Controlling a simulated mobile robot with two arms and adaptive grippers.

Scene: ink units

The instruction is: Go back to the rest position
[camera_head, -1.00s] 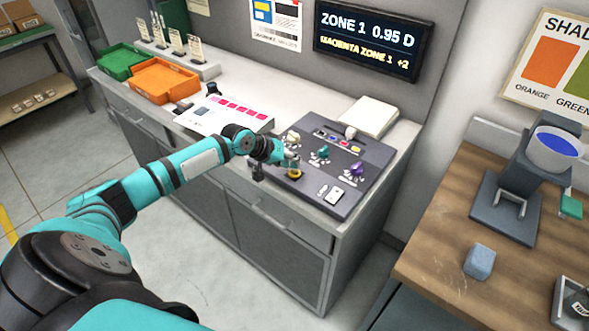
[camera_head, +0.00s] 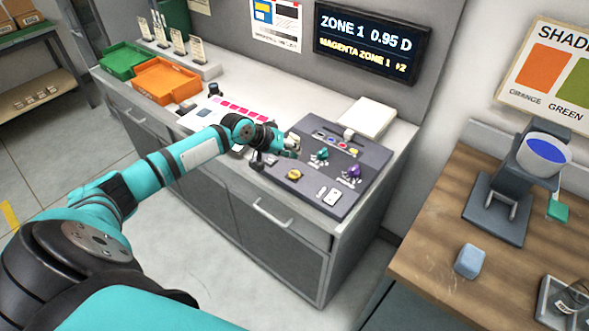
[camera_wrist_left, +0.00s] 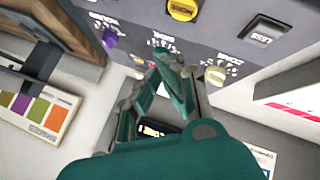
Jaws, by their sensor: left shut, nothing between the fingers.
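My left gripper (camera_head: 292,151) is shut and empty, over the left part of the dark control panel (camera_head: 318,192). In the left wrist view the gripper (camera_wrist_left: 163,62) has its fingers in front of the panel face. A pale knob (camera_wrist_left: 216,75) shows beside the fingers in the left wrist view. Whether the fingers touch anything cannot be told. My right gripper is not in view.
Orange (camera_head: 166,82) and green (camera_head: 122,60) trays stand on the counter's left. A white sheet with magenta patches (camera_head: 236,106) lies behind my arm. A wooden table (camera_head: 430,262) at right holds a stand with a blue-filled cup (camera_head: 546,152) and a blue block (camera_head: 469,261).

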